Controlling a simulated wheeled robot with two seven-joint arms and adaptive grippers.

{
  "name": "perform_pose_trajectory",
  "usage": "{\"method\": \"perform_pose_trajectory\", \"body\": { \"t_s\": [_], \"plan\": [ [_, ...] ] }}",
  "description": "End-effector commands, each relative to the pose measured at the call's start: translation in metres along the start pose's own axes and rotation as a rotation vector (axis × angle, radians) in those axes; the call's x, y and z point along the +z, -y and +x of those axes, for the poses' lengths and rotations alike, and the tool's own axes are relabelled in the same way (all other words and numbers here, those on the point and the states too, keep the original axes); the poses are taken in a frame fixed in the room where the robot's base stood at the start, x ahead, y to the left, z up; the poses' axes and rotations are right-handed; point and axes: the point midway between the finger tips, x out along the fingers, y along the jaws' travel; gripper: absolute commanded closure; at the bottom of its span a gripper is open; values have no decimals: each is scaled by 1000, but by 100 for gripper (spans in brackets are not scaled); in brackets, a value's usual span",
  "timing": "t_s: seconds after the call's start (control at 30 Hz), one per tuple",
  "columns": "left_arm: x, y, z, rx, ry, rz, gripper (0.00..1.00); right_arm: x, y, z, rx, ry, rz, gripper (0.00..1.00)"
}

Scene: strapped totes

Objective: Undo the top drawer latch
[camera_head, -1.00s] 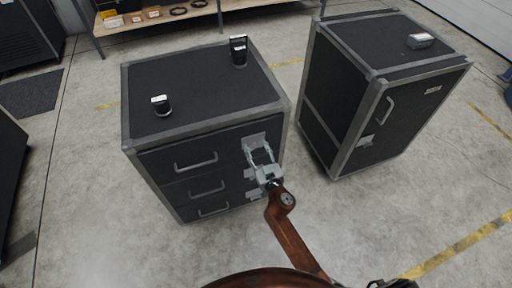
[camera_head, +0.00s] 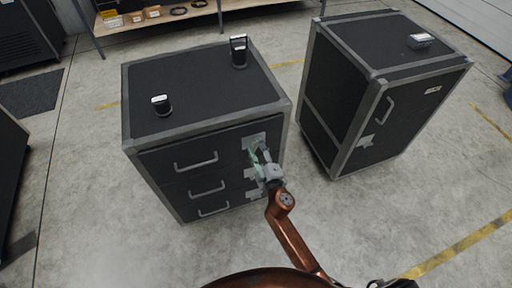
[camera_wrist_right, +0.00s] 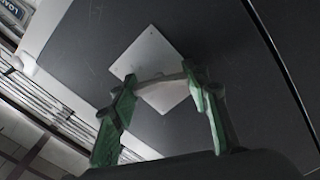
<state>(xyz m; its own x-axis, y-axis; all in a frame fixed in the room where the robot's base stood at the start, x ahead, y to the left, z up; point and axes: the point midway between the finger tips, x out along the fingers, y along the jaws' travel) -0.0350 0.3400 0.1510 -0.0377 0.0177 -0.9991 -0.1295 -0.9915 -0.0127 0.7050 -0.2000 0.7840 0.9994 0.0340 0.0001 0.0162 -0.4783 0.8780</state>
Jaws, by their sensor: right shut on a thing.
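The black drawer cabinet (camera_head: 200,101) has three drawers with grey handles, all closed. The top drawer (camera_head: 188,163) has a grey latch plate (camera_head: 254,140) at its right end. My right gripper (camera_head: 259,154) is at this latch, its fingers partly hiding it. In the right wrist view, the green fingers (camera_wrist_right: 160,82) sit on either side of a pale latch bar (camera_wrist_right: 162,78) in front of the square metal plate (camera_wrist_right: 152,53). The right gripper is shut on the latch. My left gripper is not in view.
Two lower latches (camera_head: 250,173) sit below on the same edge, close to my right gripper. Two small black devices stand on the cabinet top. A second black cabinet (camera_head: 345,95) with a door stands to the right. The concrete floor in front is clear.

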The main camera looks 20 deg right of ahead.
Motion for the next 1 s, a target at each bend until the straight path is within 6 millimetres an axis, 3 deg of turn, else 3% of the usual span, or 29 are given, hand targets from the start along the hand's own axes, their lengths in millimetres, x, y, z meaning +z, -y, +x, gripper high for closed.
{"method": "perform_pose_trajectory", "body": {
  "t_s": [0.5, 1.0],
  "plan": [
    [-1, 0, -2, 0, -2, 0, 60, 0, 1, 0, -2, 0, -400, 82],
    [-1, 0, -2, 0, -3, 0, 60, 0, 1, 0, -2, 0, -516, 82]
  ]
}}
